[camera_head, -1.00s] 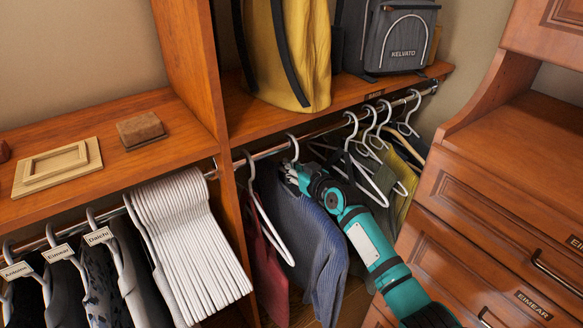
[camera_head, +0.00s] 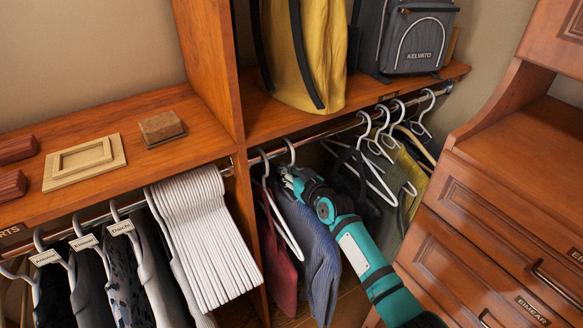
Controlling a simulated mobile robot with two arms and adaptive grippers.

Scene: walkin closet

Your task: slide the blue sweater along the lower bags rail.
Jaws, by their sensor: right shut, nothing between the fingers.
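The blue sweater (camera_head: 318,250) hangs from a white hanger on the rail (camera_head: 320,137) under the bags shelf. Its hook (camera_head: 289,152) is near the rail's left end, close to the hook of a red garment (camera_head: 279,265) on its left. My right gripper (camera_head: 287,177) is shut with nothing between its fingers. It is at the upper right side of the sweater, just below the hook, and seems to touch the hanger or shoulder. The arm hides part of the sweater's right side. My left gripper is not in view.
Several hangers with dark and olive garments (camera_head: 408,172) hang farther right on the rail. A wooden divider (camera_head: 243,215) stands at the left end. White empty hangers (camera_head: 205,240) and named hangers fill the left rail. Drawers (camera_head: 480,230) stand on the right. A rail gap lies right of the sweater.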

